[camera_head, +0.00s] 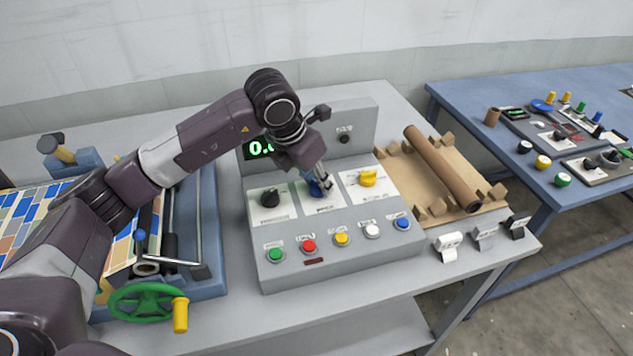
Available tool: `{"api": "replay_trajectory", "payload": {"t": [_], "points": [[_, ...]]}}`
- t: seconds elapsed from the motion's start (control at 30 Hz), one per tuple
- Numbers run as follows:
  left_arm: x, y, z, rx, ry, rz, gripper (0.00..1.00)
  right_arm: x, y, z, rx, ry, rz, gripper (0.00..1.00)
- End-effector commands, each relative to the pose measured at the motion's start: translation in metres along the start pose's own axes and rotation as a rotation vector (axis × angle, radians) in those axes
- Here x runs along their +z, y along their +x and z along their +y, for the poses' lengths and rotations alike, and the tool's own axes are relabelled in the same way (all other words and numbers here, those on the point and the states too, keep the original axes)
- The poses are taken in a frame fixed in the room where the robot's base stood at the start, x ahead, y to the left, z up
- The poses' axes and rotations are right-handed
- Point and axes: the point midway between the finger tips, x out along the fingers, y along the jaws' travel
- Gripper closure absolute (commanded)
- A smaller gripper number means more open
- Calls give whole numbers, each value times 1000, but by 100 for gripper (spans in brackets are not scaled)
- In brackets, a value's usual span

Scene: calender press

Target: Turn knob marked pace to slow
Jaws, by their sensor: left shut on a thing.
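A grey control box (340,258) stands on the grey table. Its sloped panel carries a black knob (270,198) on the left, a blue knob (316,188) in the middle and a yellow knob (368,178) on the right, each on a white plate. The lettering on the plates is too small to read, so I cannot tell which is marked pace. My left gripper (322,184) reaches down from above and is shut on the blue knob, partly hiding it. My right gripper is not in view.
A row of coloured push buttons (342,238) runs along the box front. A green display (262,148) is partly hidden by my arm. A press with a green handwheel (148,303) stands left. A cardboard tube (442,168) lies right, near a blue table (470,112).

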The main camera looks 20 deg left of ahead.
Motion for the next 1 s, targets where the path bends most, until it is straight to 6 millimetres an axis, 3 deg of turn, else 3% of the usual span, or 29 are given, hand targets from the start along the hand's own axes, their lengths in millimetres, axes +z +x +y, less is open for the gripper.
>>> {"api": "replay_trajectory", "payload": {"t": [0.37, 0.4, 0.53, 0.83, 1.0], "points": [[3, -2, 1, 4, -7, -8, 95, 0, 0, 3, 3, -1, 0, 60], [3, -2, 1, 4, -7, -8, 69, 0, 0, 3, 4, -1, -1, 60], [2, -2, 1, 4, -7, -6, 55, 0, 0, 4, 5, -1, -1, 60], [1, -2, 1, 3, -5, -3, 53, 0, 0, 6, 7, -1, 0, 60], [2, -19, 1, 5, -6, -5, 53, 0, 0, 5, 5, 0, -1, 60]]}}
